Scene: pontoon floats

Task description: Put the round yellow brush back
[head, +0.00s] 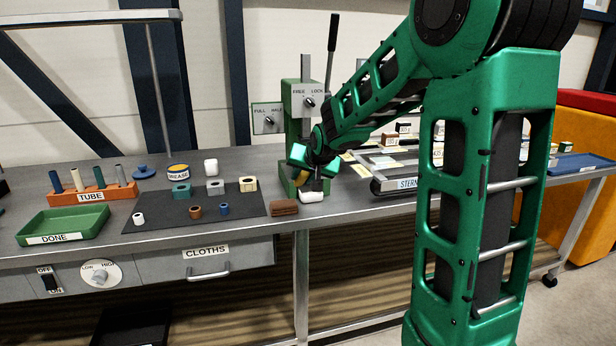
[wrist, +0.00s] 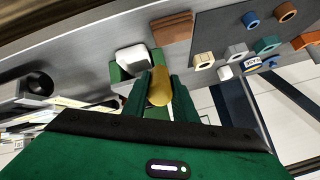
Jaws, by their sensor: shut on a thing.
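The round yellow brush (wrist: 159,88) is between the fingers of my gripper (wrist: 158,98) in the wrist view. Only its yellow body shows clearly; the fingers cover part of it. In the head view my gripper (head: 308,176) is over the bench in front of the green press, with a small yellow patch of the brush (head: 304,179) showing. I cannot tell whether the brush touches anything below.
A brown block (head: 284,209) lies left of the white block. The green press (head: 291,120) stands behind my gripper. A dark mat (head: 180,222) holds several small parts. Farther left are a green DONE tray (head: 68,239) and an orange TUBE rack (head: 90,196).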

